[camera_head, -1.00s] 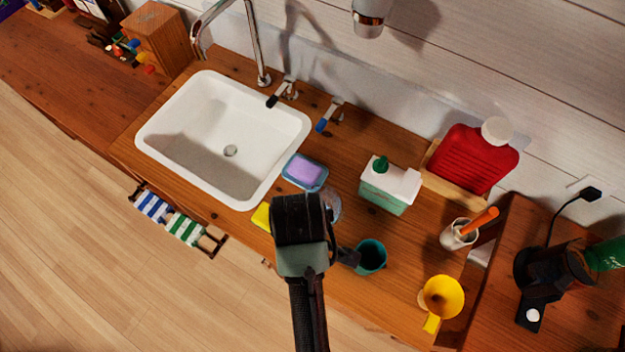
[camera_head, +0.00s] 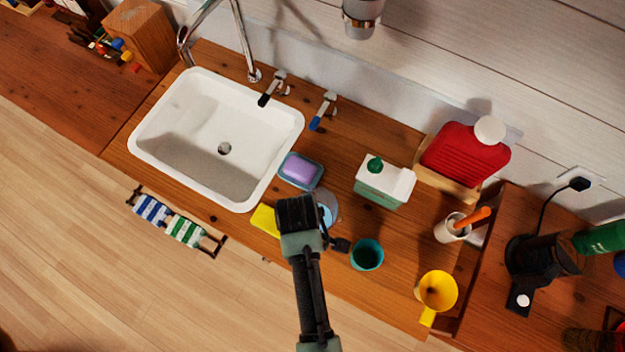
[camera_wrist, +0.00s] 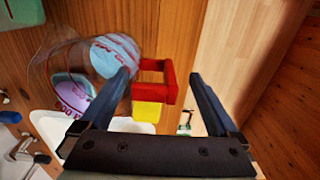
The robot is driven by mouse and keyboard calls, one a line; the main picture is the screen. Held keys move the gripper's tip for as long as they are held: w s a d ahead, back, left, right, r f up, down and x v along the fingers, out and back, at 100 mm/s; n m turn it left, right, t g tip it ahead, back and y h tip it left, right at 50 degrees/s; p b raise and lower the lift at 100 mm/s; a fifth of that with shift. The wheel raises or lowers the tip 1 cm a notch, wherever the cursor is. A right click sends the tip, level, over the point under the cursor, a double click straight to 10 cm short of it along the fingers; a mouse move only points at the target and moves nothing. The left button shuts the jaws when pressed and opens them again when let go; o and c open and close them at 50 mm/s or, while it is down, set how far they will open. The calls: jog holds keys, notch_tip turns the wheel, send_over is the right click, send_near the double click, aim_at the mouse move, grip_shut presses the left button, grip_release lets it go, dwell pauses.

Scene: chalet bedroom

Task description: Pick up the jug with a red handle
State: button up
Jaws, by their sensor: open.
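The clear jug (camera_wrist: 75,62) shows in the wrist view at upper left, see-through, with a blue round patch on its near end. Its red handle (camera_wrist: 171,82) lies between the two fingers of my gripper (camera_wrist: 160,77), which is open. I cannot tell whether either finger touches the handle. In the head view, my gripper (camera_head: 335,243) is over the counter's front part, and its wrist hides most of the jug (camera_head: 328,203); only a clear bluish part shows, and the red handle is hidden.
A yellow sponge (camera_head: 265,220) lies left of the jug, a soap dish (camera_head: 301,171) behind it. A teal cup (camera_head: 367,255) stands close right of my gripper. A white-green dispenser (camera_head: 384,182), yellow mug (camera_head: 437,291) and white sink (camera_head: 215,140) are on the counter (camera_head: 340,150).

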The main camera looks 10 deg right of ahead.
jog(key=f, duration=0.3)
jog(key=shift+w+f+p, duration=0.1)
jog(key=shift+w+p, duration=0.2)
jog(key=shift+w, duration=0.05)
jog(key=shift+f, duration=0.55)
grip_shut()
